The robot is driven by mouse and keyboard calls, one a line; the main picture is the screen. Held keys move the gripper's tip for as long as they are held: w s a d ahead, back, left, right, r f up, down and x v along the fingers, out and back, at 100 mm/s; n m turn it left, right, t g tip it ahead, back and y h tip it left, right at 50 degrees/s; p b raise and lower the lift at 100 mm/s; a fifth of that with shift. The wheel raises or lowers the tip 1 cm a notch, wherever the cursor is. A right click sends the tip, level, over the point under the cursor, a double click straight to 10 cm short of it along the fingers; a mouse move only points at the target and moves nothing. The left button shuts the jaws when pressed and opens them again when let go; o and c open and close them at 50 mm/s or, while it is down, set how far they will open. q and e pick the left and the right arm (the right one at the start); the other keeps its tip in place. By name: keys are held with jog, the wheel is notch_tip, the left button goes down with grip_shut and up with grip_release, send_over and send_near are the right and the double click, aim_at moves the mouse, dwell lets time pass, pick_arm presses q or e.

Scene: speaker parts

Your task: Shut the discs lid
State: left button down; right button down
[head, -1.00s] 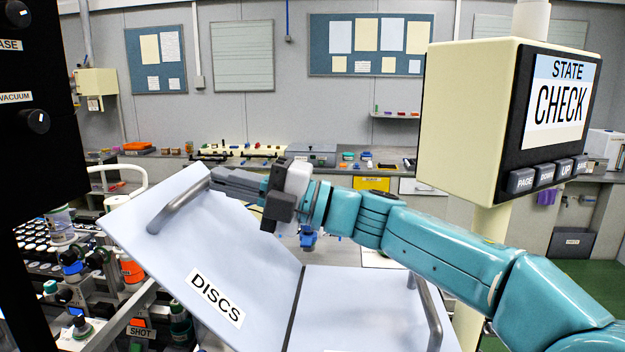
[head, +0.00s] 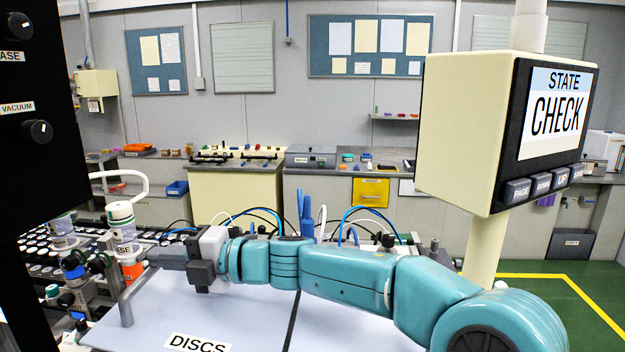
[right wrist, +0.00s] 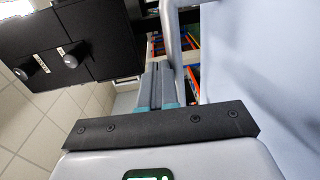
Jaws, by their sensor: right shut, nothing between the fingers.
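The pale discs lid (head: 240,310) lies flat or nearly flat in the head view, its DISCS label at the bottom edge. I cannot tell whether it is fully down. Its grey bar handle (head: 127,302) stands at its left edge. My right gripper (head: 152,257) is shut and empty, just over the lid near the handle top. In the right wrist view, the fingers (right wrist: 157,86) are beside the handle (right wrist: 172,42), and the lid (right wrist: 245,75) fills the right side. Whether they touch is unclear. My left gripper is not in view.
A second pale lid panel (head: 345,325) lies right of the dark seam, partly under my right arm. The STATE CHECK monitor (head: 505,130) on its post stands at right. A black panel with knobs (head: 35,110) is at left. Bottles and discs (head: 122,225) crowd beyond the handle.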

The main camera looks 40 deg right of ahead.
jog(key=shift+a+f, duration=0.1)
jog(key=shift+f, duration=0.35)
jog(key=shift+w+a+f+b, duration=0.15)
jog(key=shift+w+f+b, duration=0.15)
jog(key=shift+w, duration=0.15)
jog(key=shift+s+r, duration=0.1)
jog(key=shift+s, duration=0.15)
jog(key=shift+w, duration=0.1)
jog(key=shift+w, duration=0.1)
jog(key=b, duration=0.3)
send_over(263, 308)
jog(key=shift+w+r, duration=0.1)
jog(key=shift+r, duration=0.2)
